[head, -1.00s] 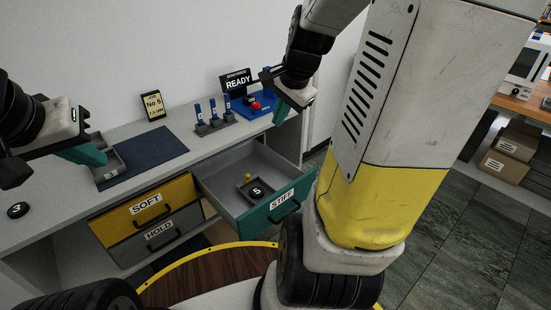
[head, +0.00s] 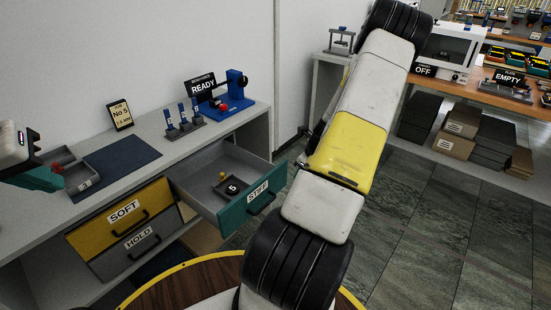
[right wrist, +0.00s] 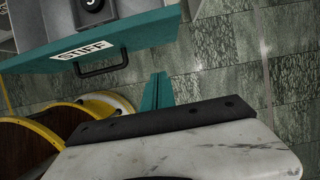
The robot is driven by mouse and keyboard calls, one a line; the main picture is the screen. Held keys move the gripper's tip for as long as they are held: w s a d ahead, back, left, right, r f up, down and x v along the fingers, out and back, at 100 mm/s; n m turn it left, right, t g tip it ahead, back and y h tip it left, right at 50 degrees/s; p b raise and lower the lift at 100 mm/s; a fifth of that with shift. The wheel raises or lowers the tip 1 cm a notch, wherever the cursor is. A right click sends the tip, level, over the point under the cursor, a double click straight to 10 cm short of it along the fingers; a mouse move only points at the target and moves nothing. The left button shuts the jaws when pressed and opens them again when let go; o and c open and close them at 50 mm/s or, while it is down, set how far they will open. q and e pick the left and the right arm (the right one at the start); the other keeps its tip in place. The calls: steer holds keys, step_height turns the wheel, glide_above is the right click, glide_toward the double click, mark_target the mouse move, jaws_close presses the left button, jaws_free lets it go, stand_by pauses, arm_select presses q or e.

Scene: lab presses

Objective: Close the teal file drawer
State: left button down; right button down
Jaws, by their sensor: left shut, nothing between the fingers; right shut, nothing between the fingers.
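The teal file drawer (head: 266,198), labelled STIFF, is pulled well out of the bench. A dark block marked 5 and a small yellow knob lie in it. The right wrist view shows its teal front (right wrist: 150,35) and dark handle. My right gripper (right wrist: 158,88) is shut and empty, outside the drawer front near the handle's right side, with a visible gap in the picture. It is hidden behind my arm in the head view. My left gripper (head: 52,180) is shut and empty at the left, beside a small grey tray (head: 82,186) on the bench.
The yellow SOFT drawer (head: 120,212) and grey HOLD drawer (head: 135,244) are shut, left of the teal one. A blue press (head: 232,92) with a READY sign stands on the bench. Dark floor tiles are clear to the right. Boxes (head: 456,122) sit under a far bench.

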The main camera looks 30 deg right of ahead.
glide_toward(280, 186)
step_height(280, 186, down, 3)
steer(key=s, duration=0.3)
steer(key=shift+w+a+f, duration=0.1)
steer(key=shift+w+f, duration=0.05)
steer(key=shift+w, duration=0.55)
steer(key=shift+w+a+f, duration=0.1)
steer(key=shift+w+f, duration=0.05)
steer(key=shift+w, duration=0.5)
steer(key=shift+w+a+f, duration=0.1)
steer(key=shift+w+f, duration=0.05)
steer(key=shift+w, duration=0.55)
steer(key=shift+w, duration=0.1)
